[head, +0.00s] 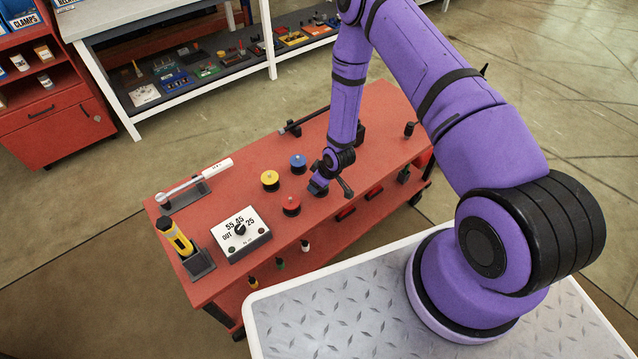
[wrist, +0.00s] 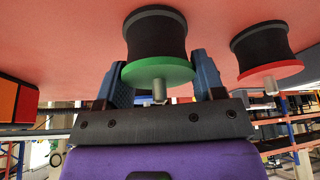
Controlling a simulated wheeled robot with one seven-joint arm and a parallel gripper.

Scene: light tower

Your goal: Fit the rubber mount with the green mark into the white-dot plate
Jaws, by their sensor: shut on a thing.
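The rubber mount with the green mark (wrist: 158,45) is a black, waisted cylinder with a green disc and a metal stud on one end. My gripper (wrist: 158,82) has its blue fingers closed on both sides of it, near the green disc. In the wrist view its black end lies against the red bench top; whether it touches cannot be told. In the head view my gripper (head: 318,187) is low over the red bench, and the green mount is hidden there. I cannot make out a white-dot plate in either view.
A red mount (head: 291,205) stands close beside my gripper. A yellow mount (head: 270,180) and a blue mount (head: 298,163) stand behind it. A white dial box (head: 241,233), a yellow tool (head: 175,237) and a torque wrench (head: 195,182) occupy the bench's left end.

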